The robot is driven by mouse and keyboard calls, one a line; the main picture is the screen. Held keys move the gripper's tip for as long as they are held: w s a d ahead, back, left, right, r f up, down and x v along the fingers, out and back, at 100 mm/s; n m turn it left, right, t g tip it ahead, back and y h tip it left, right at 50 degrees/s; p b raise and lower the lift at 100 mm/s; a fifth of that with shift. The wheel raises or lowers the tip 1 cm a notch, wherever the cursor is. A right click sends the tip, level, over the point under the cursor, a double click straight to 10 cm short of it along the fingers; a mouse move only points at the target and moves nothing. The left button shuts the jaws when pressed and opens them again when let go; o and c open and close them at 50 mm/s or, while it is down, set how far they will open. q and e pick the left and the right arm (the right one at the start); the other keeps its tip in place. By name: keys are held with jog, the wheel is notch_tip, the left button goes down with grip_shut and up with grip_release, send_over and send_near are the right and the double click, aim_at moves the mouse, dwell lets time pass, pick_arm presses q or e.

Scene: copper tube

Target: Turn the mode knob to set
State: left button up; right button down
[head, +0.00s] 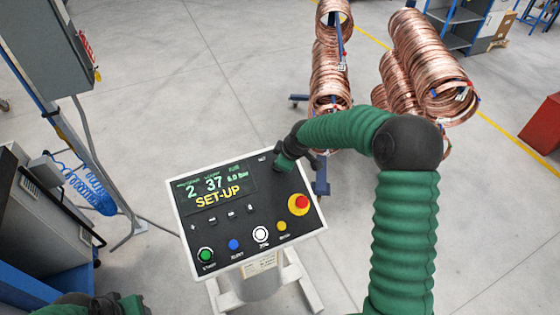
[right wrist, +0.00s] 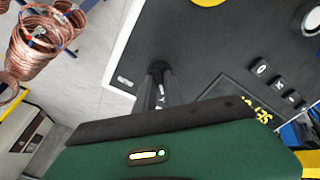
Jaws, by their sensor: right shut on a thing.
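The control panel (head: 222,262) is a black face in a white frame, tilted on a pale pedestal. Its screen (head: 212,190) reads "SET-UP" in yellow, with 2, 37 and 6.0 bar above. My right gripper (head: 284,164) reaches the panel's top right corner and is shut on the mode knob there. The knob is hidden behind the gripper in the head view. In the right wrist view, the dark knob (right wrist: 158,67) shows at the fingertips. Only a bit of my left arm shows at the bottom left edge; its gripper is out of the picture.
A red stop button on a yellow base (head: 299,204) sits below my right gripper. Green (head: 205,255), blue, white and yellow buttons line the panel's lower edge. Copper coils (head: 430,65) hang behind. A grey cabinet (head: 50,45) stands at left. Floor around the pedestal is mostly clear.

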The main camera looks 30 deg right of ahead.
jog(key=shift+s+f, duration=0.3)
jog(key=shift+f, duration=0.05)
jog(key=c, duration=1.4)
grip_release()
jog(key=shift+r, duration=0.15)
jog(key=shift+c, duration=0.2)
jog(key=shift+w+d+r, duration=0.1)
jog(key=shift+w, duration=0.15)
